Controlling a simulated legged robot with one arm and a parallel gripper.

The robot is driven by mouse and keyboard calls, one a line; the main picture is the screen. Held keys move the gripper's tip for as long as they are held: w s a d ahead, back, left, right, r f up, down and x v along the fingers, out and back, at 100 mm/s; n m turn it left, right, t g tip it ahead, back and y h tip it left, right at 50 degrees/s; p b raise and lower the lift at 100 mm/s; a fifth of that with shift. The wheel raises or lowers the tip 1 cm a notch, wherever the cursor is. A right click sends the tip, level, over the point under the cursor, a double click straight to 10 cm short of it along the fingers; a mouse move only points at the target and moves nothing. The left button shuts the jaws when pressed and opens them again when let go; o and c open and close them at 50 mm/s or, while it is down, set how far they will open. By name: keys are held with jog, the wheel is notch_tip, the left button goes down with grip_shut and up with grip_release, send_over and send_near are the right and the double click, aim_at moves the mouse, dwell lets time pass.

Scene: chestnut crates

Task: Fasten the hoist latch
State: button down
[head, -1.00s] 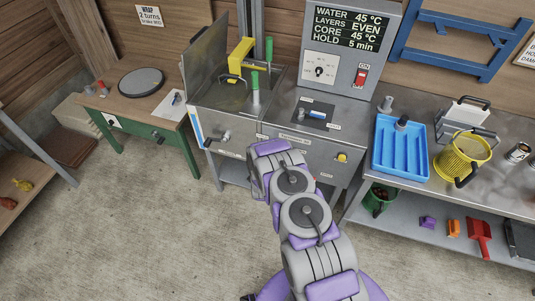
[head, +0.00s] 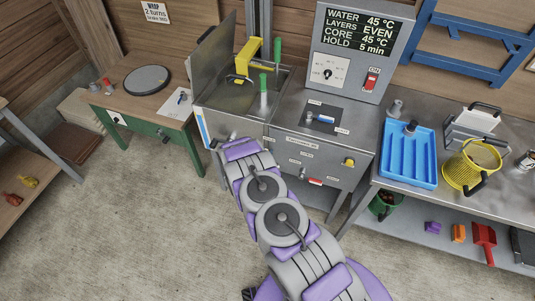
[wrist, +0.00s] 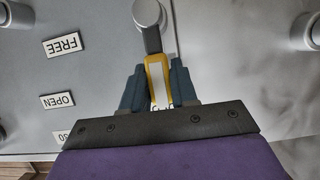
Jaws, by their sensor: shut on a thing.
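In the wrist view my gripper (wrist: 157,88) is shut on a yellow lever with a pale middle, likely the hoist latch (wrist: 154,64). The lever hangs by a dark link from a round grey pivot (wrist: 148,12) on a grey panel. An upside-down FREE label (wrist: 62,43) and an OPEN label (wrist: 57,101) are left of the lever. In the head view, my arm hides the jaws and the lever at the tank's front. The yellow hoist frame (head: 248,57) stands over the metal tank (head: 228,125), with green handles beside it.
A control box (head: 352,62) with a red switch stands behind the right-hand counter. A blue tray (head: 424,170) and a yellow basket (head: 463,187) are on the right bench. A green-framed table (head: 165,133) stands left. The concrete floor (head: 110,240) is clear at front left.

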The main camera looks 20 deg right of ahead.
jog(key=shift+a, duration=0.15)
dwell(0.3)
jog(key=c, duration=1)
grip_release()
jog(key=shift+w, duration=0.1)
jog(key=shift+o, duration=0.2)
jog(key=p+v, duration=0.2)
jog(key=v, duration=1.5)
jog(key=shift+a, duration=0.25)
jog(key=shift+f, duration=0.1)
